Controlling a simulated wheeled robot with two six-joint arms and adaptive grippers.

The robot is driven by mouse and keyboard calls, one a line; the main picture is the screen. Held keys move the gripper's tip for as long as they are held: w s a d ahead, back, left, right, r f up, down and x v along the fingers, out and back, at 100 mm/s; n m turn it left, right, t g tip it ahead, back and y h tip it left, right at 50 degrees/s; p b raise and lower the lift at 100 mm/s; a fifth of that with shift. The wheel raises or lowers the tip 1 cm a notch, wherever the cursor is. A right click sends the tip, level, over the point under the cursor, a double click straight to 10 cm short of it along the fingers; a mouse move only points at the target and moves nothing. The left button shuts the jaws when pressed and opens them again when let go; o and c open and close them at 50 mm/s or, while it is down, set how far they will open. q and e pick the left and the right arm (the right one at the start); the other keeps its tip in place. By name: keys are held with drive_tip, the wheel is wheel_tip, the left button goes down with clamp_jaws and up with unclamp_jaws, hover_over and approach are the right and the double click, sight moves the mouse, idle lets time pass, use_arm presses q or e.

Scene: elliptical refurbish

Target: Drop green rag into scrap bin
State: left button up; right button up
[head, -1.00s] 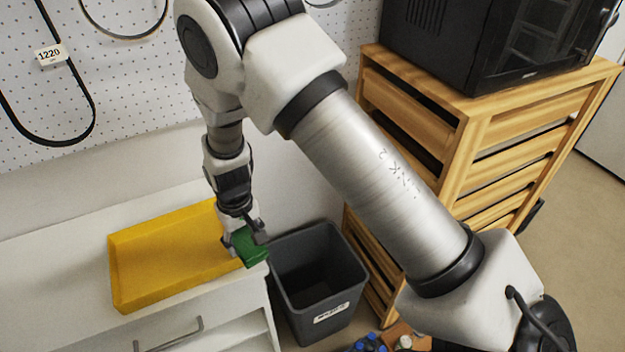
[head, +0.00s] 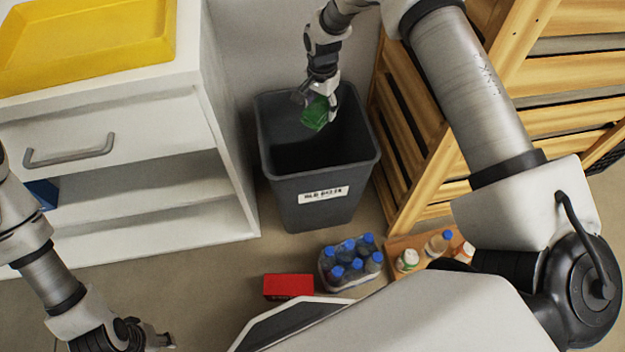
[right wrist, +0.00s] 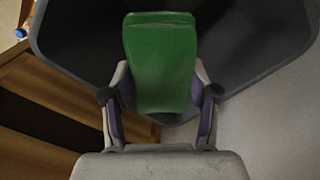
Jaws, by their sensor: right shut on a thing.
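The green rag (head: 316,115) is a folded, block-like piece held by my right gripper (head: 319,97) over the mouth of the dark grey scrap bin (head: 295,212). In the right wrist view the rag (right wrist: 160,65) sits between the two fingers of the gripper (right wrist: 160,95), with the bin's dark inside (right wrist: 240,40) behind it. The bin stands upright on the floor with a white label on its front. Whether the rag is below the rim I cannot tell. My left gripper (head: 157,338) is low at the bottom left, small and partly seen, away from the bin.
A white cabinet (head: 225,120) with a yellow tray (head: 90,68) on top stands left of the bin. A wooden drawer unit (head: 400,150) stands close on the right. Blue-capped bottles (head: 350,262), a red box (head: 289,286) and a small wooden crate (head: 400,243) lie in front.

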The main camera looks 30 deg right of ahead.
wheel_tip(320, 180, down, 6)
drive_tip(key=b, duration=0.5)
drive_tip(key=shift+r, duration=0.25)
drive_tip(key=o, duration=1.3)
wheel_tip(320, 180, up, 12)
drive_tip(key=shift+s+f, duration=0.1)
